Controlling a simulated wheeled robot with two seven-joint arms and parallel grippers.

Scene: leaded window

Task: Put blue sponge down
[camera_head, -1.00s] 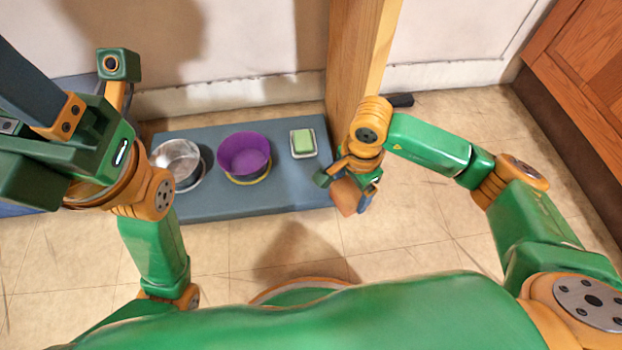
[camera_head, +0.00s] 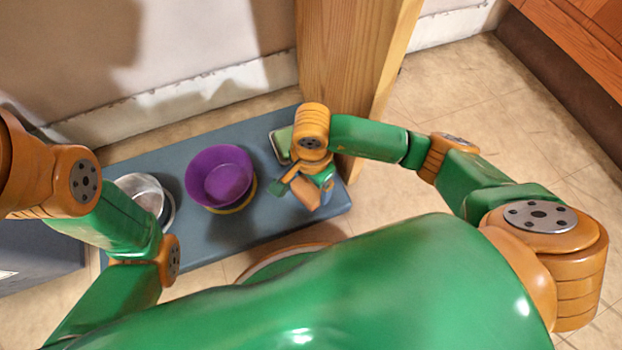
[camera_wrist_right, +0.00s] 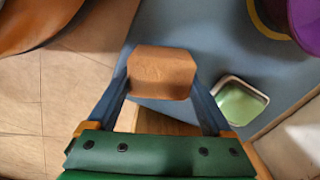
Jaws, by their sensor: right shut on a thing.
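My right gripper (camera_head: 304,186) is shut on an orange-brown block (camera_head: 304,196), seen between the two fingers in the right wrist view (camera_wrist_right: 162,74). No blue sponge shows; the held block looks orange-brown. The block appears above the right end of the blue-grey low platform (camera_head: 225,232); I cannot tell whether it touches. A green block in a pale dish (camera_head: 281,146) is just behind the gripper, partly covered by my arm, and shows right of the fingers in the wrist view (camera_wrist_right: 240,102). My left gripper is out of view.
A purple bowl (camera_head: 220,176) stands on a yellow-rimmed base mid-platform. A metal bowl (camera_head: 143,194) is left of it, partly behind my left arm. A wooden post (camera_head: 345,60) rises behind the platform's right end. Tiled floor (camera_head: 450,90) lies right.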

